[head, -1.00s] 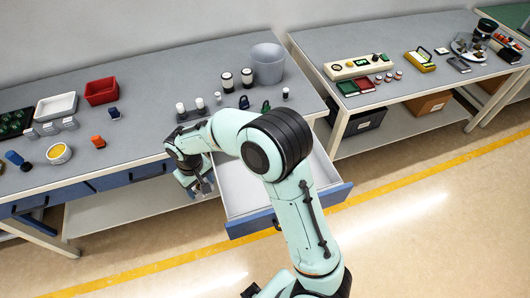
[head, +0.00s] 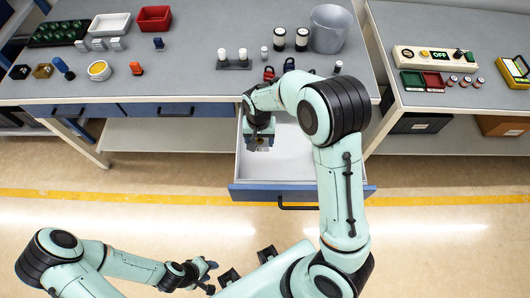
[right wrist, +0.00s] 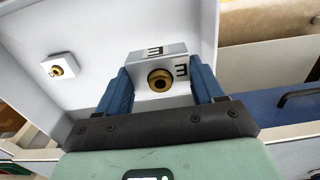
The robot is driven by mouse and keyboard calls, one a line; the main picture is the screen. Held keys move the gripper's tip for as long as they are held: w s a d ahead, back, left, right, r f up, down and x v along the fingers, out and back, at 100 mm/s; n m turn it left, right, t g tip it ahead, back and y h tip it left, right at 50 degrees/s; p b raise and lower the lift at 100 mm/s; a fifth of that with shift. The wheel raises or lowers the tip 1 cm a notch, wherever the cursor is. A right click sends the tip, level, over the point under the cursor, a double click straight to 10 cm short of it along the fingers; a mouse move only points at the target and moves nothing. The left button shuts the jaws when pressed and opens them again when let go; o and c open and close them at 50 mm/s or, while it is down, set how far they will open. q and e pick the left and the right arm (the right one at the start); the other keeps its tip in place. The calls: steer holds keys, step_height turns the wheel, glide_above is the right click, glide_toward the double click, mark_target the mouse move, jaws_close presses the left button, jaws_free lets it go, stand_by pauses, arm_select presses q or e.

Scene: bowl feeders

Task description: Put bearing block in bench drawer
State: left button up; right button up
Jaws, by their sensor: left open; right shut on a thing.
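The bench drawer (head: 302,169) is pulled out under the bench, with a blue front and white inside. My right gripper (head: 262,147) is over the left part of the open drawer. In the right wrist view its blue fingers (right wrist: 160,88) are shut on the bearing block (right wrist: 150,57), a pale block with a brass ring and letter E marks. Whether the block touches the drawer floor, I cannot tell. A second pale piece with a brass ring (right wrist: 62,66) shows against the drawer's white inside. My left gripper (head: 209,277) is open and empty above the floor, at the lower left.
The bench top (head: 190,80) holds a red bin (head: 154,19), a white bin (head: 110,24), a grey bucket (head: 329,29), a yellow-filled bowl (head: 99,70) and small parts. A second bench (head: 440,60) stands at right. The floor before the drawer is clear.

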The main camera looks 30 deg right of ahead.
mark_target(260, 162)
step_height(260, 162, down, 12)
steer(key=shift+f, duration=0.25)
steer(key=shift+s, duration=0.1)
steer(key=shift+f+b, duration=0.2)
steer(key=shift+b, duration=0.15)
steer(key=o, duration=1.1)
steer(key=shift+c, duration=0.2)
steer(key=shift+o, duration=0.8)
